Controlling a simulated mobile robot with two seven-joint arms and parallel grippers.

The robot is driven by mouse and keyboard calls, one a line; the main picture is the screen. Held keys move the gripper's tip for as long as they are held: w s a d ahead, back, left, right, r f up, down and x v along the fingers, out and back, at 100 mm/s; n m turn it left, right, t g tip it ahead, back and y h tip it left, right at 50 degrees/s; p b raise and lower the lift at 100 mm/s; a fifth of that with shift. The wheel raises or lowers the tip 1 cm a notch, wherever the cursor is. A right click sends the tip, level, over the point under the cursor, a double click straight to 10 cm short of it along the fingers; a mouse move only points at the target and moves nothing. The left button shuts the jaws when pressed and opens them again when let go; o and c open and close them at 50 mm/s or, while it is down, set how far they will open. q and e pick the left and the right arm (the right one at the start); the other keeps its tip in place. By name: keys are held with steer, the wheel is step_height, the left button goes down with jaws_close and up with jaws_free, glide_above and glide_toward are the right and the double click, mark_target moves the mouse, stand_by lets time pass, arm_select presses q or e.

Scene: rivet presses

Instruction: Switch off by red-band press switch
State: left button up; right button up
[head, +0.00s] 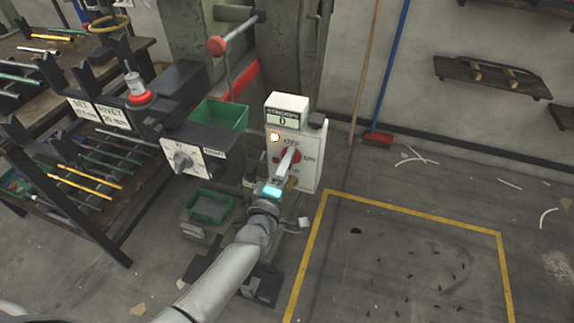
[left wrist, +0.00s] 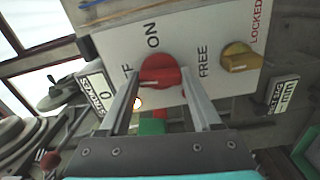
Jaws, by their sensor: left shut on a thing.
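The white switch box (head: 311,150) stands on the press with the red band (head: 239,82). Its red rotary knob (left wrist: 160,74) has OFF and ON printed around it; in the head view the knob (head: 284,157) is partly hidden by my fingers. My left gripper (head: 291,156) is shut on the red knob, with one finger on either side in the left wrist view. The lamp (head: 275,136) at the box's upper left glows. I cannot tell for sure which mark the knob points to. My right gripper is not in view.
A yellow knob (left wrist: 239,57) sits beside the red one, by FREE and LOCKED. A stroke counter (head: 287,108) reading 0 tops the box. Yellow-outlined floor (head: 400,250) is open right.

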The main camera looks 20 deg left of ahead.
arm_select(q)
steer(key=shift+n, duration=0.8)
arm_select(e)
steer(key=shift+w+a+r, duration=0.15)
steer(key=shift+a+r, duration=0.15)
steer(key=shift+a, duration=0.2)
arm_select(q)
steer(key=o, duration=1.4)
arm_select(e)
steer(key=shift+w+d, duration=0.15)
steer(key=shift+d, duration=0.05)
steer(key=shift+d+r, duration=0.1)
